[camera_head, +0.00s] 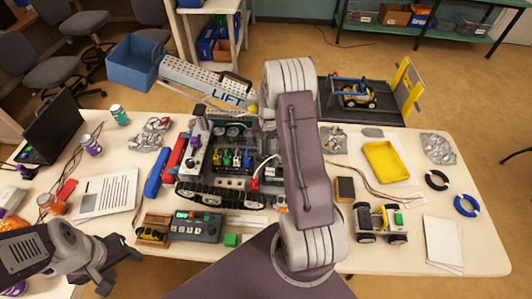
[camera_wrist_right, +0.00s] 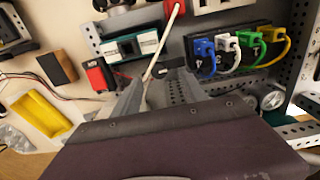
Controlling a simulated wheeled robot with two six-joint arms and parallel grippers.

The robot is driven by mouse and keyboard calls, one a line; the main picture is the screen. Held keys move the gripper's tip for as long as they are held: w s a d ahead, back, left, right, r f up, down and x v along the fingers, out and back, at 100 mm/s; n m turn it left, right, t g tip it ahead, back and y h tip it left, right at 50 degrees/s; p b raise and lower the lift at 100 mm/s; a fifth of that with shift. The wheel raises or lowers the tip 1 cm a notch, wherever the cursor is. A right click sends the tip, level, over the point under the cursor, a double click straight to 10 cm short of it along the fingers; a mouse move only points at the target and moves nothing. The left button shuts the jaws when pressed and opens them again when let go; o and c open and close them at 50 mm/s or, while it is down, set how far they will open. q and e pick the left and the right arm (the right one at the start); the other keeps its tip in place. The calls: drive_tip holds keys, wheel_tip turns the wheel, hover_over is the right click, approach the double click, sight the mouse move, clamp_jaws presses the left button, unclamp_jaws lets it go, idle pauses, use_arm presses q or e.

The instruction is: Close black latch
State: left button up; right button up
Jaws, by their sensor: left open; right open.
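A tracked robot chassis (camera_head: 222,190) stands mid-table, with an electronics bay holding coloured plugs. In the right wrist view, a small black piece (camera_wrist_right: 172,73) with a light mark lies just beyond my right gripper (camera_wrist_right: 158,82). It looks like the black latch, but I cannot tell its position clearly. The right gripper's grey fingers are apart, with nothing visibly held. In the head view my right arm hides that gripper. My left gripper (camera_head: 119,270) is open and empty at the lower left, away from the chassis.
Blue, white, green and yellow plugs (camera_wrist_right: 228,48) sit right of the black piece. A red block (camera_wrist_right: 100,75) and white cable (camera_wrist_right: 163,42) lie close to the right fingers. A yellow tray (camera_head: 386,162) and a small wheeled robot (camera_head: 381,222) stand at right.

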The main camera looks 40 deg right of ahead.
sight(269, 156)
wheel_tip(269, 156, down, 4)
drive_tip(key=shift+s+d+f+p, duration=0.1)
drive_tip(key=shift+d+f+p, duration=0.05)
drive_tip(key=shift+f+p, duration=0.15)
drive_tip(key=shift+c, duration=0.9)
clamp_jaws()
drive_tip(key=n+b, duration=0.1)
drive_tip(key=n, duration=0.4)
drive_tip(key=shift+n, duration=0.4)
drive_tip(key=n, duration=0.5)
drive_tip(key=shift+r+n+b, duration=0.1)
drive_tip(key=shift+n+b, duration=0.3)
drive_tip(key=shift+n, duration=0.3)
